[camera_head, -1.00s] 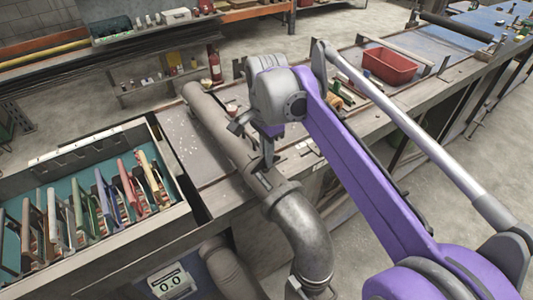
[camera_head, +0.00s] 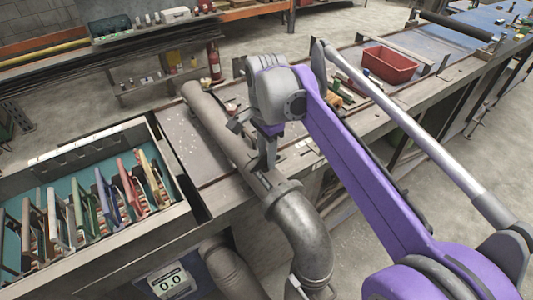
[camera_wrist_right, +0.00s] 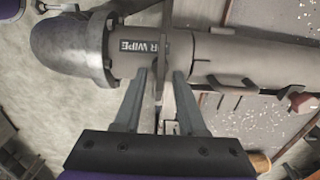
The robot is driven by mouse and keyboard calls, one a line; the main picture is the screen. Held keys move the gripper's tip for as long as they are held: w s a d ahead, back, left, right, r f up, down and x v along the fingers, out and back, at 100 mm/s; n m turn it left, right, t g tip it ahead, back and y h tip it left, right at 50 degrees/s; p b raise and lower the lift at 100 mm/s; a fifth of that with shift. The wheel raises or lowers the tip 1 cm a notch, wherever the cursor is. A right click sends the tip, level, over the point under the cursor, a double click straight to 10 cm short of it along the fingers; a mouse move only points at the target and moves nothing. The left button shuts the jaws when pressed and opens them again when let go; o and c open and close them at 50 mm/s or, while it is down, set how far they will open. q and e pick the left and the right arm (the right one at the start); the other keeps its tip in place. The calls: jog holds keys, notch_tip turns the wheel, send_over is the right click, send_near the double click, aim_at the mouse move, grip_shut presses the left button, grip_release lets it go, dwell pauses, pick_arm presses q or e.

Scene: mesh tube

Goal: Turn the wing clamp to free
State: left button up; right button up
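The grey pipe (camera_head: 222,125) lies along the bench and joins a dark metal elbow (camera_head: 300,225). In the right wrist view the pipe (camera_wrist_right: 260,60) runs across the top, with a label reading "R WIPE" beside a thin upright metal piece (camera_wrist_right: 161,50), which looks like the wing clamp. My right gripper (camera_head: 266,160) is at the pipe near the elbow. In the wrist view its fingers (camera_wrist_right: 160,78) are apart, one on each side of the thin piece, with gaps visible. I cannot tell whether they touch the pipe. In the head view the clamp is mostly hidden. My left gripper is out of view.
A box of coloured-handled tools (camera_head: 100,200) stands at the left. A digital display (camera_head: 172,280) reading 0.0 is below it. A red bin (camera_head: 390,64) sits farther along the bench. A red-tipped part (camera_wrist_right: 300,101) shows beside the pipe in the wrist view.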

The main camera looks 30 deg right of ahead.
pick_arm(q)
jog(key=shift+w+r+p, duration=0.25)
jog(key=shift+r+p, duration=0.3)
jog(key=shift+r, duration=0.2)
pick_arm(e)
notch_tip(320, 180, up, 11)
jog(key=shift+f, duration=0.1)
